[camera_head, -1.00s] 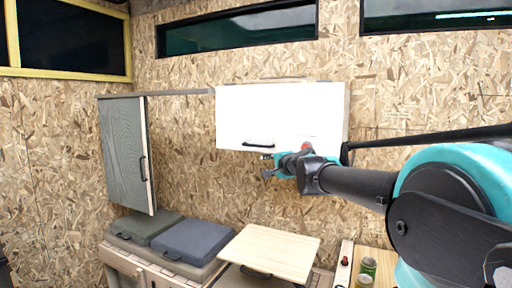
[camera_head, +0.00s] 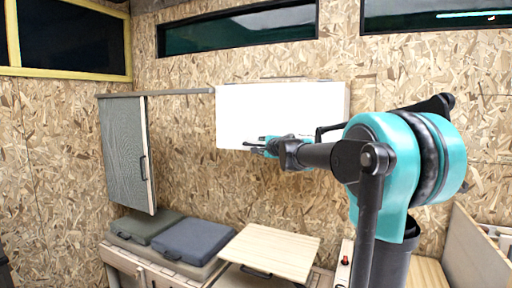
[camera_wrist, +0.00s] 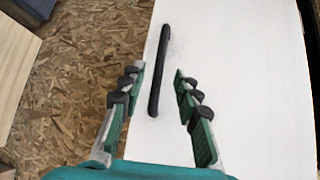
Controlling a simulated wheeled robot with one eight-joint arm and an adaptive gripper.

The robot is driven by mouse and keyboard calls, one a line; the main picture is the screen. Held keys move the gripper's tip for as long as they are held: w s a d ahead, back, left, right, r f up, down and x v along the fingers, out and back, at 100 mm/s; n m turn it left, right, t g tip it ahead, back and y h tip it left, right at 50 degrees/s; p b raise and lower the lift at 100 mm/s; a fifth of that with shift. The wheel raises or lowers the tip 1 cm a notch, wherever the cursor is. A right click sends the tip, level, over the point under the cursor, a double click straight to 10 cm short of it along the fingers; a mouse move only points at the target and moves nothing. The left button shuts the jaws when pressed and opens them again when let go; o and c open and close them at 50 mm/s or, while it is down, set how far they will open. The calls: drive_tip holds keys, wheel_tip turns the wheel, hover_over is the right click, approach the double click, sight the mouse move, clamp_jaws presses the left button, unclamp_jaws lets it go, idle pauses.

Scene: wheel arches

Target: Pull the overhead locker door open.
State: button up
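The overhead locker is a white box on the wall, and its white door (camera_head: 262,108) looks closed in the head view. My gripper (camera_head: 254,145) is in front of the door's lower edge and hides the black handle there. In the wrist view the black bar handle (camera_wrist: 160,70) runs up the white door (camera_wrist: 235,70). My gripper (camera_wrist: 157,85) is open, with one finger to each side of the handle's near end. I see no finger touching the handle.
A grey door (camera_head: 124,152) hangs at the left under a rail. Below are dark cushions (camera_head: 190,241) and a pale wooden table top (camera_head: 268,247). A wooden panel (camera_head: 472,248) stands at the right. The wall between grey door and locker is clear.

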drive_tip(key=x, duration=0.6)
drive_tip(key=shift+w, duration=0.25)
clamp_jaws()
